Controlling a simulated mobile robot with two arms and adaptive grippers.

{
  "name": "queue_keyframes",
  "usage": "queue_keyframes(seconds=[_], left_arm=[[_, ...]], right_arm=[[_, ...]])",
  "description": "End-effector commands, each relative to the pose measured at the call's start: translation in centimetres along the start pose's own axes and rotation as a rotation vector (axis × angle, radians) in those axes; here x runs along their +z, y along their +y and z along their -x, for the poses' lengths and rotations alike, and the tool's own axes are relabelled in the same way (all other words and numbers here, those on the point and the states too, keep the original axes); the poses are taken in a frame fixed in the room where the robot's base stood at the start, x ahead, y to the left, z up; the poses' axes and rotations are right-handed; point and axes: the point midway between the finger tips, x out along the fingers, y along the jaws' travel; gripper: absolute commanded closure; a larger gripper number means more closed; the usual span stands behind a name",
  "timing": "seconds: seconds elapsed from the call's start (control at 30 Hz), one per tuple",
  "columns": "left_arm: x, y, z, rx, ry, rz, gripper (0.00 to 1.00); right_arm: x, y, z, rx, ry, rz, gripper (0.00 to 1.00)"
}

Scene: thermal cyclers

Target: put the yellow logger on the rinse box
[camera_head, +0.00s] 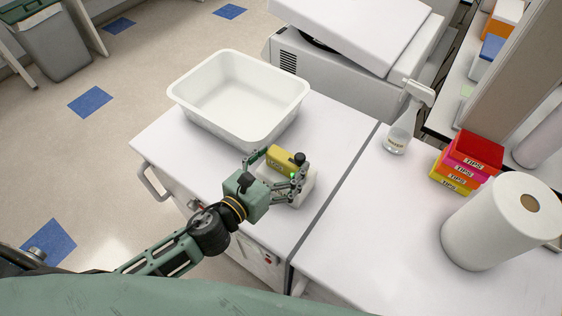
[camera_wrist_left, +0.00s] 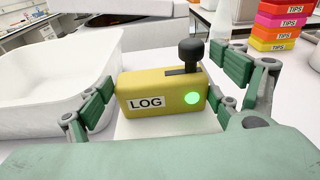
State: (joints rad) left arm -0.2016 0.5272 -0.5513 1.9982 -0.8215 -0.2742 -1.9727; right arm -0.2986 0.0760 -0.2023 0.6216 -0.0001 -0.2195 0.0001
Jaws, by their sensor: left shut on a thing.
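The yellow logger (camera_head: 284,158) has a "LOG" label, a green light and a black knob on top, and it also shows in the left wrist view (camera_wrist_left: 150,88). My left gripper (camera_head: 278,169) is shut on the logger, with a finger at each end of it. The logger is upright, over a small white box (camera_head: 297,198) on the white worktop. The box shows below it in the left wrist view (camera_wrist_left: 160,124). I cannot tell whether the logger touches it. No label shows on this box, so I cannot confirm that it is the rinse box. My right gripper is out of view.
A large, empty white tub (camera_head: 205,120) stands just behind the left gripper. To the right are a spray bottle (camera_head: 400,133), stacked tip boxes (camera_head: 468,160) and a paper roll (camera_head: 485,225). A white machine (camera_head: 320,85) stands at the back. The right worktop's front is clear.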

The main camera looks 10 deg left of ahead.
Motion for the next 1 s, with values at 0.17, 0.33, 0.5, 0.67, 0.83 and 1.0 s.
queue_keyframes(seconds=[0.17, 0.33, 0.5, 0.67, 0.83, 1.0], left_arm=[[-0.2, 0.0, 0.0, 0.0, 0.001, 0.0, 0.03], [-0.2, 0.0, 0.0, 0.0, 0.001, 0.0, 0.0], [-0.1, 0.0, 0.0, 0.0, 0.001, 0.0, 0.0], [0.1, 0.0, 0.3, 0.0, 0.002, -0.001, 0.0], [-0.3, 0.0, 3.0, -0.001, 0.004, -0.003, 0.0], [-0.3, -0.1, 6.5, -0.002, 0.004, 0.0, 0.0]], right_arm=[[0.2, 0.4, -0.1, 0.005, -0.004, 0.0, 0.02], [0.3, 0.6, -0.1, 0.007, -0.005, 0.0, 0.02], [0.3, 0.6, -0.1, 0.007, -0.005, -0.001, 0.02], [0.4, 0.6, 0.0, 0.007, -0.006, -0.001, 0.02], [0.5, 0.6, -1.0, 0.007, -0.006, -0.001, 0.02], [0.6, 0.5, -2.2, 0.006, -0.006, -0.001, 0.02]])
